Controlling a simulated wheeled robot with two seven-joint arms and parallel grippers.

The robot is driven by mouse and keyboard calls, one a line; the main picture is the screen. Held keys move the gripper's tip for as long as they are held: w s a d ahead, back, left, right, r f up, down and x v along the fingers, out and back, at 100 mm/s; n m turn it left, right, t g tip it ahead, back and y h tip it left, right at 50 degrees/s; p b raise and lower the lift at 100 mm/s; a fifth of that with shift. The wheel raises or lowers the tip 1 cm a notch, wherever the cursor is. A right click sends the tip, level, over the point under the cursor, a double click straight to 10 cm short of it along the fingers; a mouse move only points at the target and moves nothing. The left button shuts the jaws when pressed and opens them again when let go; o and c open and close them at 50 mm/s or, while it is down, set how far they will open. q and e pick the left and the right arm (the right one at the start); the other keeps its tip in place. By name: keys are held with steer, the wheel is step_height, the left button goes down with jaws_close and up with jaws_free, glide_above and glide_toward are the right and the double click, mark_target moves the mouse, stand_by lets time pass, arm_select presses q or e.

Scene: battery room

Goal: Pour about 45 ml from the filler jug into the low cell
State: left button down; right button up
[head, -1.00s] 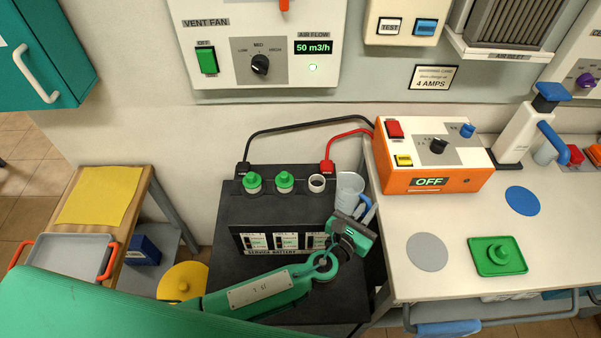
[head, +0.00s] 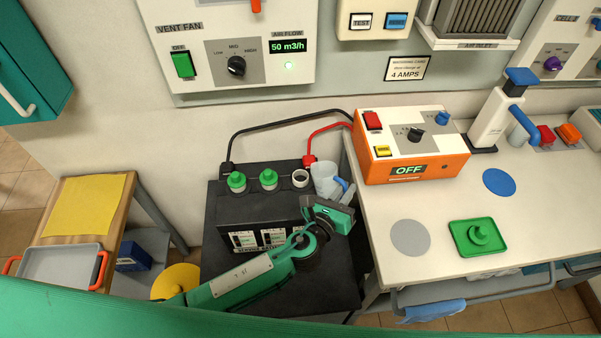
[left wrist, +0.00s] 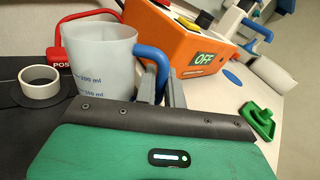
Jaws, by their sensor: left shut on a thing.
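The filler jug (head: 325,179) is a translucent pale cup with a blue handle, just right of the low cell's open filler neck (head: 300,178) on the black battery (head: 225,205). My left gripper (head: 340,194) is shut on the handle. In the left wrist view the jug (left wrist: 98,62) looks about upright, with blue ml marks, and the open neck (left wrist: 41,87) is a white ring to its left, apart from the rim. The liquid level cannot be made out. My gripper partly hides the cell gauges. My right gripper is out of view.
Two green caps (head: 237,181) close the other cells. A red clamp (head: 310,161) and cable sit close behind the jug. The orange charger (head: 412,163), reading OFF, stands on the bench to the right. A green tray (head: 490,249) holds a loose green cap.

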mark_target(334, 180)
arm_select(q)
steer(key=shift+w+a+r+n, duration=0.2)
steer(key=shift+a+r+n, duration=0.1)
steer(key=shift+r, duration=0.1)
steer(key=shift+w+a+f+n, duration=0.15)
steer(key=shift+w+f+n, duration=0.05)
steer(key=shift+n, duration=0.1)
steer(key=shift+w+a+r+n+g, duration=0.1)
steer(key=shift+w+a+n+g, duration=0.3)
steer(key=shift+a+n, duration=0.1)
steer(key=shift+w+a+r+n+p, duration=0.2)
steer(key=shift+a+r+n+p, duration=0.1)
steer(key=shift+r+p, duration=0.15)
steer(key=shift+w+a+r+n+p, duration=0.15)
steer(key=shift+r+n+p, duration=0.15)
steer(key=shift+r+p, duration=0.15)
steer(key=shift+w+a+f+n, duration=0.2)
steer(key=shift+a+n, duration=0.1)
steer(key=shift+n, duration=0.2)
steer(key=shift+w+a+r+n+g, duration=0.1)
steer(key=shift+w+a+n+g, duration=0.05)
steer(key=shift+n+g, duration=0.15)
steer(key=shift+w+a+n, duration=0.15)
steer(key=shift+a+n, duration=0.05)
steer(key=shift+n, duration=0.2)
steer(key=shift+w+a+n, duration=0.15)
steer(key=shift+a+n, duration=0.05)
steer(key=shift+n, duration=0.3)
